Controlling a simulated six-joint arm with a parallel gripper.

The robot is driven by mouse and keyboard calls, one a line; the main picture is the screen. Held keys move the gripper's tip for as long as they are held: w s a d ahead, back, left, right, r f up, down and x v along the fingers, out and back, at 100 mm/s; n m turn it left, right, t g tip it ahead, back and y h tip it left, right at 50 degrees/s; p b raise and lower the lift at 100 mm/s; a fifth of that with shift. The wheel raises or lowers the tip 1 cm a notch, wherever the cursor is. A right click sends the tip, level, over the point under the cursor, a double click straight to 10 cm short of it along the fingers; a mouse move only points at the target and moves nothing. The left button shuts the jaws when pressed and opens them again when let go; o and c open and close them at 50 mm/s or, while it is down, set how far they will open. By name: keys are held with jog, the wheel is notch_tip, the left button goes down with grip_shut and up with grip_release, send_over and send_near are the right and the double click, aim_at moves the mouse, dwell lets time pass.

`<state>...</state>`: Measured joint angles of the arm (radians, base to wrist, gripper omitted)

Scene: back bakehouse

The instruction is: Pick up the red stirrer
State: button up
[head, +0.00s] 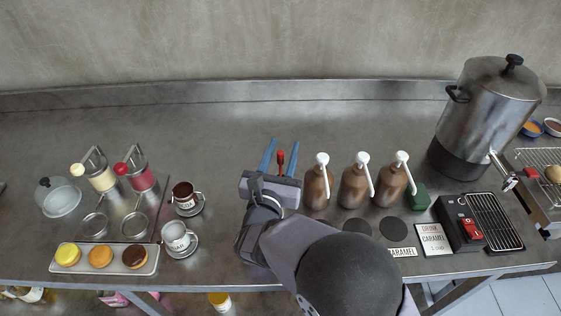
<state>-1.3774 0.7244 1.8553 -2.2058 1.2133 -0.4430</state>
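The red stirrer (281,161) shows as a small upright-looking red piece just beyond my gripper's palm. My gripper (285,143) reaches away from me over the middle of the counter, with its two blue fingers spread apart. The stirrer lies between the fingers in the picture, with a gap to each side, so the gripper is open. The palm hides the stirrer's near end. I cannot tell how high the fingers are relative to it.
Several pump bottles (353,187) stand close on the right. Two cups on saucers (187,197) stand on the left, near a doughnut tray (140,268) and two jars (98,172). A metal urn (487,115) and a drip tray (491,220) are far right. The counter behind (225,125) is clear.

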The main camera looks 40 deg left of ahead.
jog(key=shift+w+a, duration=0.35)
jog(key=shift+w, duration=0.25)
grip_shut()
jog(key=shift+r, duration=0.15)
